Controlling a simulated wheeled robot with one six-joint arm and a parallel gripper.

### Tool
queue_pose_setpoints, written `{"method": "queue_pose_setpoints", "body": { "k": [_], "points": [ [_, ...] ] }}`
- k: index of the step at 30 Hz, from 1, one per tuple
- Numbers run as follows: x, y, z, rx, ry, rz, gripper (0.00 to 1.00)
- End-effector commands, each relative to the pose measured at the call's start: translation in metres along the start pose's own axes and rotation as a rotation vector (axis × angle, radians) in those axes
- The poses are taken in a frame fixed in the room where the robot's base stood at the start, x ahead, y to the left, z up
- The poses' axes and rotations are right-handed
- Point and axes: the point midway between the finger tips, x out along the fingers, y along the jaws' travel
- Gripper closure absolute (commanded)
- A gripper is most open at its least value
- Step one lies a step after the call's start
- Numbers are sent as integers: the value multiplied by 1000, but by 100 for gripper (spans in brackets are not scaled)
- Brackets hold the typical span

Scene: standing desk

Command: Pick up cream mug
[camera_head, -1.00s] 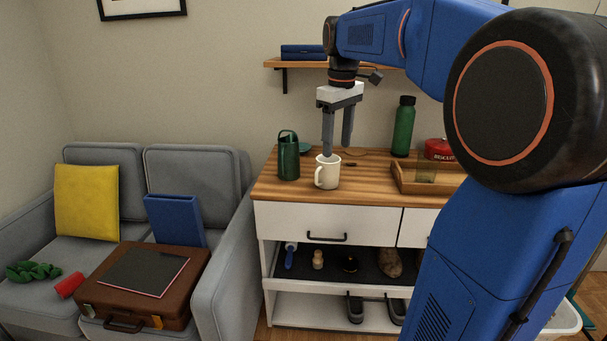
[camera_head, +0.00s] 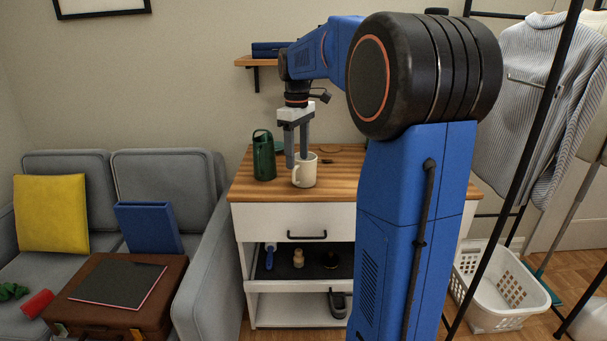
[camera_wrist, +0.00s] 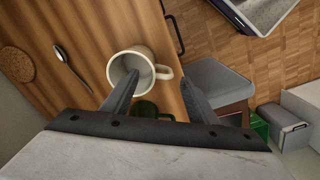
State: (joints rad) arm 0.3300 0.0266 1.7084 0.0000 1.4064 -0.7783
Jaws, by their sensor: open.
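The cream mug (camera_head: 309,174) stands upright on the wooden top of the cabinet, its handle toward the left in the head view. My gripper (camera_head: 297,163) points down at the mug, open and empty. One finger is left of the mug near the handle; the other is at the rim. In the wrist view the mug (camera_wrist: 151,78) opens toward the camera, and its handle lies between the fingers of my gripper (camera_wrist: 157,77). One fingertip overlaps the mug's rim; I cannot tell whether it is inside or above the mug.
A dark green watering can (camera_head: 264,158) stands close left of the mug. A spoon (camera_wrist: 73,70) and a round cork mat (camera_wrist: 16,65) lie on the wooden top (camera_head: 335,187). A wall shelf (camera_head: 247,61) is behind my arm. A laundry basket (camera_head: 500,290) stands at right.

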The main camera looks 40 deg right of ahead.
Motion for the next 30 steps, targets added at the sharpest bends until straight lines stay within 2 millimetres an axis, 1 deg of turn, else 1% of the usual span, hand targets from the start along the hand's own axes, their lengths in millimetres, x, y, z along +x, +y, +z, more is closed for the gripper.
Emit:
{"method": "queue_pose_setpoints", "body": {
  "k": [1, 3, 6, 11, 14, 18, 21, 25, 30],
  "points": [
    [9, -1, 1, 0, -2, -2, 46],
    [17, 0, 0, 0, -1, -1, 46],
    [26, 0, 0, 0, -1, -1, 46],
    [33, -1, 0, 0, 0, 0, 46],
    [44, -4, 0, 0, -2, -2, 46],
    [64, -7, -2, -1, -1, -1, 46],
    [75, -7, -1, 0, -1, -1, 46],
    [81, -6, -2, 0, 0, 0, 46],
    [82, -6, -2, 0, 0, 0, 46]
  ]
}}
